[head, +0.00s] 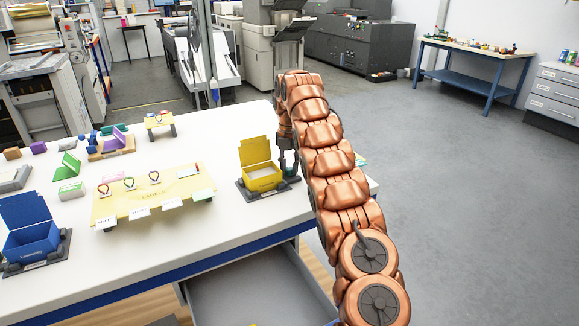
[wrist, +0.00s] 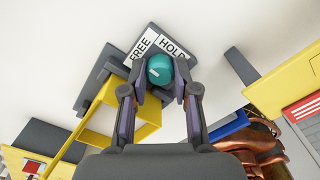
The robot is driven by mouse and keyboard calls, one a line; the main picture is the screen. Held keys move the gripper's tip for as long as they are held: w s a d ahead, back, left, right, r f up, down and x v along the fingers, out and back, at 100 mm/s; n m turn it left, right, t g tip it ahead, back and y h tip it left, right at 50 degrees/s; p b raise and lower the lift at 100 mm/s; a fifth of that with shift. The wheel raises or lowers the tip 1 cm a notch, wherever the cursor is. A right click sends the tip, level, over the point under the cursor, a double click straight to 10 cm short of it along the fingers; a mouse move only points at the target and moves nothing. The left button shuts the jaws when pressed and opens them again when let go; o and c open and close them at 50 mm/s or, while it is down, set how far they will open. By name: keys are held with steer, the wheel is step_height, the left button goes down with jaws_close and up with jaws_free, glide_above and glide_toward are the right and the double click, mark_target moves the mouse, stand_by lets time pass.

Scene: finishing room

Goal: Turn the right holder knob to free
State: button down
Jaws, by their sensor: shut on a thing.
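The right holder (head: 243,190) is a dark base carrying an open yellow box (head: 262,180) near the table's right end. In the wrist view the holder's dark plate (wrist: 128,50) bears white labels reading FREE (wrist: 140,47) and HOLD (wrist: 174,46). The teal knob (wrist: 160,68) sits just below these labels, with a small light mark on its left part. My gripper (wrist: 160,90) has its two fingers closed on the knob's sides. In the head view my gripper (head: 289,163) is at the right side of the yellow box, and the knob is mostly hidden.
The yellow box (wrist: 95,118) stands close to my left finger in the wrist view. A holder with a blue box (head: 32,240) is at the table's left. A yellow board with labels (head: 150,200) lies between. An open drawer (head: 255,285) juts below the front edge.

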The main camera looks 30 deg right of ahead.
steer(key=shift+n, duration=0.5)
steer(key=c, duration=0.9)
jaws_free()
